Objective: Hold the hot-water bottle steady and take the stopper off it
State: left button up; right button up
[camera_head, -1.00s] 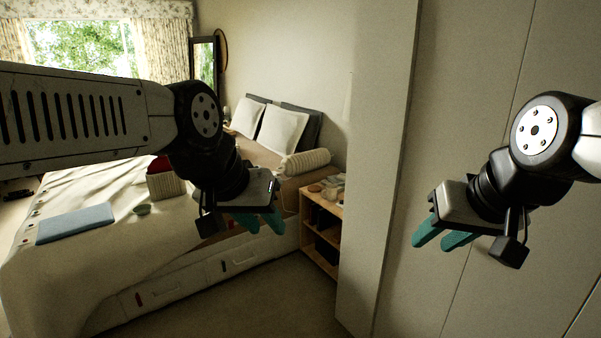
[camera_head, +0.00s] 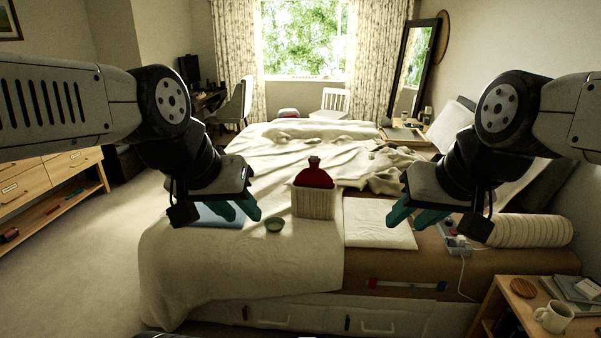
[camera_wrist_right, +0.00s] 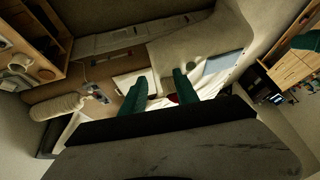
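The red hot-water bottle (camera_head: 314,174) stands upright in a light woven basket (camera_head: 315,203) on the bed, with its neck and stopper at the top. The stopper (camera_head: 314,160) is small and hard to make out. My left gripper (camera_head: 240,210) is in the air to the left of the basket, its teal fingers apart and empty. My right gripper (camera_head: 412,215) is in the air to the right of the basket. In the right wrist view its teal fingers (camera_wrist_right: 160,88) are apart with nothing between them, and a bit of red shows beyond them.
A bolster (camera_head: 530,231) and a bedside table (camera_head: 535,322) with a mug (camera_head: 554,316) are at right.

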aim_at(313, 177)
jog(key=i+j, duration=0.1)
jog(key=i, duration=0.45)
jog(key=i+j, duration=0.1)
jog(key=i, duration=0.45)
jog(key=i+j, duration=0.1)
jog(key=i, duration=0.45)
jog(key=l+z, duration=0.05)
